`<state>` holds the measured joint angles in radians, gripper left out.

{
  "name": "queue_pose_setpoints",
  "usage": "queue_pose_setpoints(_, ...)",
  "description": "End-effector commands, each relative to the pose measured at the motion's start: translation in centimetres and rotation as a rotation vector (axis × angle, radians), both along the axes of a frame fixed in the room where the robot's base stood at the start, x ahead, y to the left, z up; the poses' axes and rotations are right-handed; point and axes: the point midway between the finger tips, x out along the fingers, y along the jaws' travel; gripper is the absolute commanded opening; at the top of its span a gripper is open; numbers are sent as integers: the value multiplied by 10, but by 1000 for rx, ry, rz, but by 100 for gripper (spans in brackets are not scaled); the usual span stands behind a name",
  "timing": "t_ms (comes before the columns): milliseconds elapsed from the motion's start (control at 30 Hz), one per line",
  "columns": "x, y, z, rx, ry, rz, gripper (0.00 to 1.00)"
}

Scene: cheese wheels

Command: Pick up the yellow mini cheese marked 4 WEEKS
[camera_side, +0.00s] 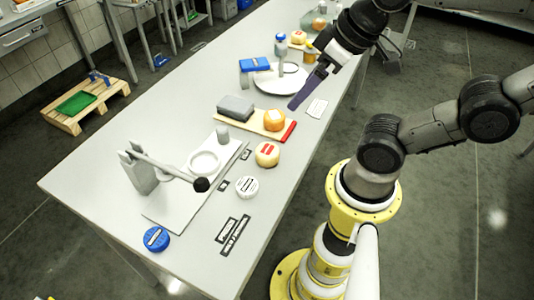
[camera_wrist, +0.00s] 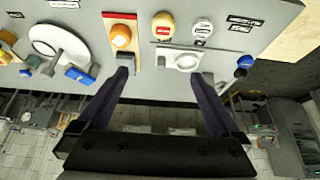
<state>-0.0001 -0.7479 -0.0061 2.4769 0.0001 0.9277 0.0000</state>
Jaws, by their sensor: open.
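A yellow round cheese with a red and white label (camera_side: 267,154) sits on the grey table, in front of the wooden board. It also shows in the wrist view (camera_wrist: 163,27), near the top middle. Its label text is too small to read. Another yellow cheese with a red label (camera_side: 298,37) stands at the table's far end. My gripper (camera_side: 293,105) is above the table, to the upper right of the nearer yellow cheese and apart from it. In the wrist view, its dark purple fingers (camera_wrist: 160,75) are spread apart with nothing between them.
An orange cheese (camera_side: 274,121) and a grey block (camera_side: 235,106) are on the wooden board (camera_side: 250,125). A white cheese (camera_side: 247,187) and a blue one (camera_side: 156,238) sit nearer. A scale-like device (camera_side: 140,172), a round white plate (camera_side: 265,82) and a blue box (camera_side: 254,64) stand around.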

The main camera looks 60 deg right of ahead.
Motion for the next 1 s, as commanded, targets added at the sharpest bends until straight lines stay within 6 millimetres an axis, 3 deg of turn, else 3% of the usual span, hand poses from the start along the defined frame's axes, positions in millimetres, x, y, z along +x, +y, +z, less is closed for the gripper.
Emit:
queue_pose_setpoints(200,1,0,48,-1,-4,3,100)
queue_pose_setpoints(300,2,3,34,-87,122,135,100)
queue_pose_setpoints(600,12,6,18,-408,481,553,100)
queue_pose_setpoints(800,34,20,20,-770,792,915,100)
queue_pose_setpoints(1000,52,43,30,-1050,990,1116,100)
